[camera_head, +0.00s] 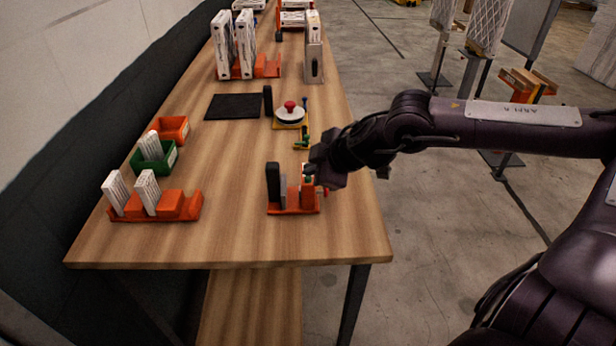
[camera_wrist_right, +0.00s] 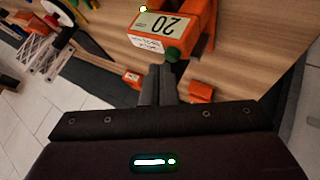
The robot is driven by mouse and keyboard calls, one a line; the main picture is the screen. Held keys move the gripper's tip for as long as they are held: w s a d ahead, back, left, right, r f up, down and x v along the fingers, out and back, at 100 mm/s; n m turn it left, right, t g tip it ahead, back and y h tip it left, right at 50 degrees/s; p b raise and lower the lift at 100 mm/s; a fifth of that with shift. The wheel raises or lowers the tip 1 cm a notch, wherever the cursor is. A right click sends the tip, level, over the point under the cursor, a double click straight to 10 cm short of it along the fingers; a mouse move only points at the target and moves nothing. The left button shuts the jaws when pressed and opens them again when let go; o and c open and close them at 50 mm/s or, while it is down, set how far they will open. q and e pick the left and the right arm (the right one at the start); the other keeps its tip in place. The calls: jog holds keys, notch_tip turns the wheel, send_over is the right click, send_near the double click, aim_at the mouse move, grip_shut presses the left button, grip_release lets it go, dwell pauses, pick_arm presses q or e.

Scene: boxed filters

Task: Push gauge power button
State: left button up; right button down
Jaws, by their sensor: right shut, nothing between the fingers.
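The gauge (camera_wrist_right: 163,22) is an orange device with a display reading 20, upside down at the top of the right wrist view. A green button (camera_wrist_right: 173,54) is on its near side. In the head view, an orange stand (camera_head: 292,210) with a black upright and a grey upright is near the table's front right, and the gauge there is mostly hidden behind my gripper. My right gripper (camera_head: 312,176) is shut and empty, above the right part of the stand. In the wrist view its fingertips (camera_wrist_right: 160,70) are close to the green button; contact cannot be told. My left gripper is not in view.
Orange trays (camera_head: 190,207) and a green bin (camera_head: 153,160) with white boxes are at the left. A black mat (camera_head: 234,106), a red button on a round base (camera_head: 290,112) and a box rack (camera_head: 266,66) stand farther back. The wooden table's (camera_head: 230,240) front middle is clear.

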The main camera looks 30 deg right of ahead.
jog(key=shift+f+b, duration=0.35)
jog(key=shift+f, duration=0.1)
jog(key=shift+r, duration=0.1)
jog(key=shift+r+p, duration=0.35)
jog(key=shift+r, duration=0.05)
notch_tip(320, 180, up, 6)
jog(key=p, duration=0.5)
jog(key=shift+f, duration=0.1)
dwell(0.5)
